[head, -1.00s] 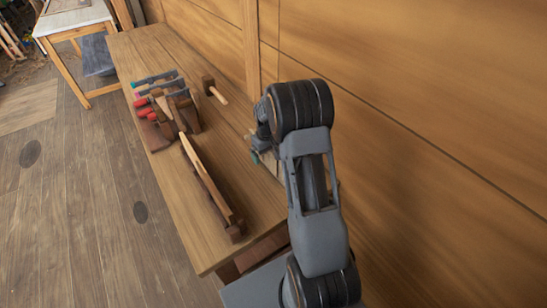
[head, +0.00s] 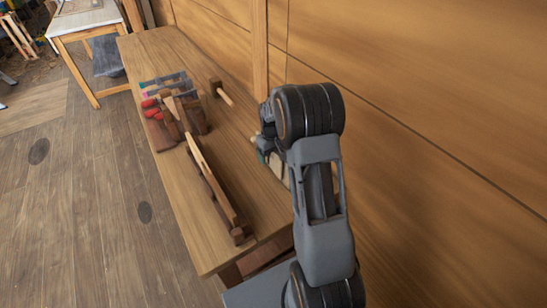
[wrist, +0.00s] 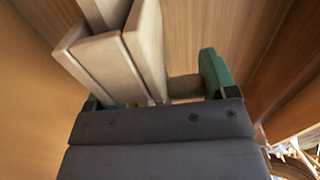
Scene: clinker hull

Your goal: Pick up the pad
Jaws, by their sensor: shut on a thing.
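My gripper (wrist: 154,88) has green fingertips and is shut on a pale beige, blocky thing, which I take to be the pad (wrist: 112,68). In the wrist view it stands up between the fingers and runs out of the top of the picture. In the head view my gripper is mostly hidden behind my own arm; a green fingertip and a pale bit of the pad (head: 277,166) show over the wall side of the bench. Whether the pad touches the bench top cannot be told.
A long wooden bench (head: 190,230) runs along the plank wall (head: 420,80). A long wooden tool (head: 215,190) lies near its front edge. Several red-ended tools (head: 160,110) and a mallet (head: 221,92) lie farther back. A white-topped table (head: 88,20) stands beyond.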

